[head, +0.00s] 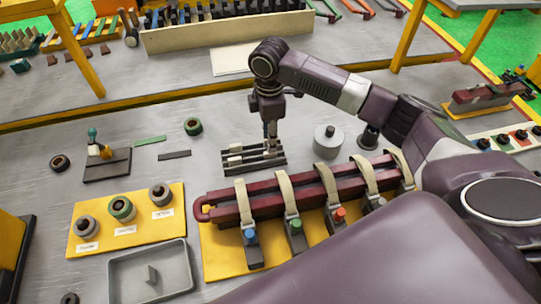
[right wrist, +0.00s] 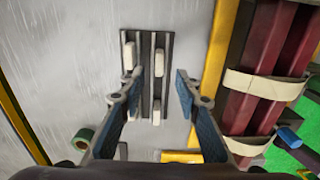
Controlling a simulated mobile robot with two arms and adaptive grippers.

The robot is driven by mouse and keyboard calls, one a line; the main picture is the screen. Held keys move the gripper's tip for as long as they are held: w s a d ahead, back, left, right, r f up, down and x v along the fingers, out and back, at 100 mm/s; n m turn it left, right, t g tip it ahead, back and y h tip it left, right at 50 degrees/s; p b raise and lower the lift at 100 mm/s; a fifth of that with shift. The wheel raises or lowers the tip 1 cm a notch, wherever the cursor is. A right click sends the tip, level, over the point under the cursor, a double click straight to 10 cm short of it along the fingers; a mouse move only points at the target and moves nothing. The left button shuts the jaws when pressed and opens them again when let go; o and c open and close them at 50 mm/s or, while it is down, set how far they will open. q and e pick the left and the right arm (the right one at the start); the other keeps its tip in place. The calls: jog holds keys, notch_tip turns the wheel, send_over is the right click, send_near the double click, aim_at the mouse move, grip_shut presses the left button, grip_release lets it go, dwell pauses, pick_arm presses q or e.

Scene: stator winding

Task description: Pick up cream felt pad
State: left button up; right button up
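Small cream felt pads (right wrist: 160,62) sit in the dark slotted rack (right wrist: 147,40) in the right wrist view. Another pad (right wrist: 130,55) is in the slot to its left, and one (right wrist: 156,113) sits lower down. In the head view the rack (head: 262,164) lies on the grey table, with cream pads (head: 235,160) at its left part. My right gripper (right wrist: 160,80) is open and points down over the rack, its fingers apart on either side of the right slot. In the head view the right gripper (head: 272,146) partly hides the rack's right part. My left gripper is not in view.
A dark red bar bundle with cream straps (head: 262,203) lies close to the rack on a yellow board. A grey cylinder (head: 328,141) stands to the right. A grey tray (head: 122,286), a yellow board with rolls (head: 104,240) and a green roll (head: 193,127) are on the left.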

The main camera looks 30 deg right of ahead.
aim_at(271, 156)
jog(key=f+p, duration=0.1)
jog(key=f, duration=0.1)
jog(key=f+p, duration=0.1)
jog(key=f, duration=0.1)
jog(key=shift+d+f, duration=0.2)
jog(key=shift+f, duration=0.55)
grip_shut()
